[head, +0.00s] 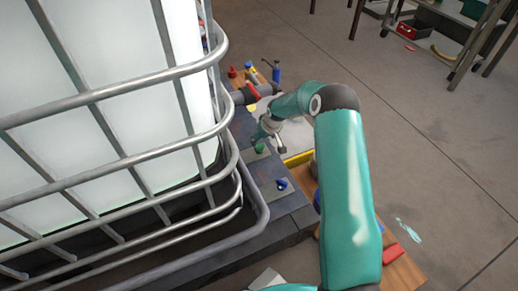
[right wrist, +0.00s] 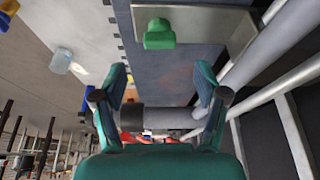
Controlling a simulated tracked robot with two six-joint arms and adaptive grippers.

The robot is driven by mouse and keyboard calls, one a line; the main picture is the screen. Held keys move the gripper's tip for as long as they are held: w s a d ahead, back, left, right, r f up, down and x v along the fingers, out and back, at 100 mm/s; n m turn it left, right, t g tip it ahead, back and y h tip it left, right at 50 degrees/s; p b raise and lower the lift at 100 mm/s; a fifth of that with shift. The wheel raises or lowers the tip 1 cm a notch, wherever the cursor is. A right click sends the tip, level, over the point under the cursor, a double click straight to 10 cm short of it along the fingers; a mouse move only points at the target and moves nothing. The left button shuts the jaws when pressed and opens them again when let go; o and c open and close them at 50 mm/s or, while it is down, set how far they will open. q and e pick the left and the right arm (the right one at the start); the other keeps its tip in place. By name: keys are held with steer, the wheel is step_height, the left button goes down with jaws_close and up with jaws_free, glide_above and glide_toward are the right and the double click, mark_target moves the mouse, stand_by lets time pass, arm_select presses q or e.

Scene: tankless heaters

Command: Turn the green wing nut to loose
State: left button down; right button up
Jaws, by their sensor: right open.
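The green wing nut (head: 260,148) sits on a dark grey plate (head: 262,172) beside the caged white tank in the head view. It shows larger in the right wrist view (right wrist: 159,35), near the top, on a lighter plate strip. My right gripper (head: 266,130) is just behind the nut in the head view. In the right wrist view its two fingers (right wrist: 162,82) are spread apart with nothing between them. The nut lies beyond the fingertips, roughly centred between them, and no contact shows. My left gripper is not in view.
The white tank in its metal cage (head: 120,155) fills the left, its bars close to the plate. A blue wing nut (head: 281,184) is nearer on the plate. A grey pipe with a red handle (head: 252,91) lies behind. Open floor (head: 430,150) is at right.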

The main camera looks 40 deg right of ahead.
mark_target(260, 145)
steer(key=b+x, duration=0.2)
steer(key=x, duration=0.6)
steer(key=shift+f+b, duration=0.2)
steer(key=shift+b, duration=0.1)
steer(key=c, duration=1.2)
steer(key=shift+o, duration=0.2)
steer(key=shift+w+n, duration=0.1)
steer(key=shift+n, duration=0.2)
